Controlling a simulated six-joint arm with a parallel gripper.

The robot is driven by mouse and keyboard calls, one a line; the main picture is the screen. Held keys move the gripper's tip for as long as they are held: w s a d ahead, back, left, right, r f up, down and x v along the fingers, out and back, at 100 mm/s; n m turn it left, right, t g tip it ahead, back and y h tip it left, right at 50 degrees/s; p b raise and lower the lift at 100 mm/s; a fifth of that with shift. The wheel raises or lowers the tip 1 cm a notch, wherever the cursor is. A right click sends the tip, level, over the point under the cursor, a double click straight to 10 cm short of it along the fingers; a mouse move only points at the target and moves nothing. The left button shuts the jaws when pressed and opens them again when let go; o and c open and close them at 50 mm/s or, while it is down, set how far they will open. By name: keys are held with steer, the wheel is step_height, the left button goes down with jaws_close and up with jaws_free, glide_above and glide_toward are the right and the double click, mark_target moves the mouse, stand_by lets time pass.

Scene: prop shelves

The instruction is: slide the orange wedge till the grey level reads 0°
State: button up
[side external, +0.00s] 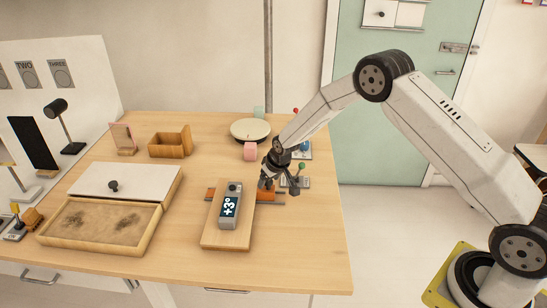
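The grey level (234,190) lies on a tilted-looking wooden board (213,239) in the middle of the table and its display reads +3°. The orange wedge (266,196) shows at the right edge of the board, between dark rails, partly hidden by the board and my gripper. My gripper (267,184) is at the wedge, pointing down just above or against it. Its fingers are small and dark here, so I cannot tell whether they are closed on the wedge.
Behind are a pink block (250,152), a round cream disc (250,130) and a wooden box (170,148). A green-knobbed lever (301,167) stands close to the right of my gripper. A sand tray (85,240) lies left. The table's front right is clear.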

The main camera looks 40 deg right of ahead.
jaws_close()
stand_by(1.3)
